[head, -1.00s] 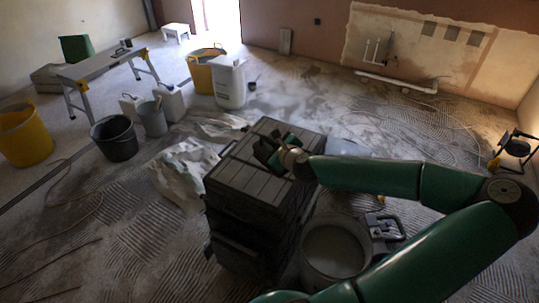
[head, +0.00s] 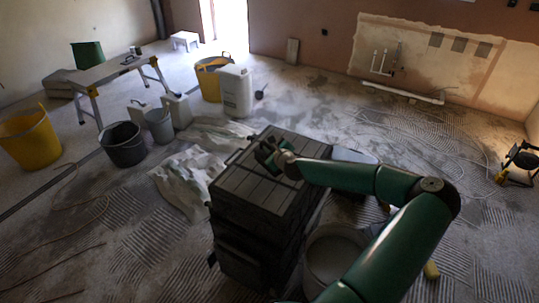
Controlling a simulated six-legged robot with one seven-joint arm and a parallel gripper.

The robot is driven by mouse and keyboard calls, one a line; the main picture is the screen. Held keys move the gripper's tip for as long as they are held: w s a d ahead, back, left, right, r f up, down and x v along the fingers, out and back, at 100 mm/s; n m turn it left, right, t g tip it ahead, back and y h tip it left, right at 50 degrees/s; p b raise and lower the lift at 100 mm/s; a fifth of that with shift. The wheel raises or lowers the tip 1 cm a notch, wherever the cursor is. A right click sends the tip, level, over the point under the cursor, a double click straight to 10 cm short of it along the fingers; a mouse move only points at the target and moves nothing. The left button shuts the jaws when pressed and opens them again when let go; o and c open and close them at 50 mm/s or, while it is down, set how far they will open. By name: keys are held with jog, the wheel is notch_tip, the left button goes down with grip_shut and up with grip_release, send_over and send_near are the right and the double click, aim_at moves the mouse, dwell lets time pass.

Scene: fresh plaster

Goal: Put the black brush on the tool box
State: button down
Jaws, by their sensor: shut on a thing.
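The tool box (head: 245,187) is a tall black stack with a grooved flat lid, standing on the floor in the middle of the head view. My gripper (head: 268,154) is over the far part of the lid, at the end of my green arm reaching in from the right. It is shut on the black brush, which is hard to tell apart from the dark jaws and lid. I cannot tell whether the brush touches the lid.
A round bucket (head: 333,262) stands close to the tool box's right side. A crumpled pale sheet (head: 186,176) lies to its left. Black (head: 123,146) and yellow (head: 30,137) buckets stand farther left. A white container (head: 236,92) is behind. Most of the lid's near part is clear.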

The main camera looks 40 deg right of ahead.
aim_at(260, 154)
jog(key=shift+w+d+f, duration=0.1)
jog(key=shift+w+f, duration=0.1)
jog(key=shift+f, duration=0.75)
jog(key=shift+w+f, duration=0.15)
jog(key=shift+f, duration=0.75)
jog(key=c, duration=1.4)
grip_release()
jog(key=shift+f, duration=0.1)
jog(key=shift+o, duration=0.2)
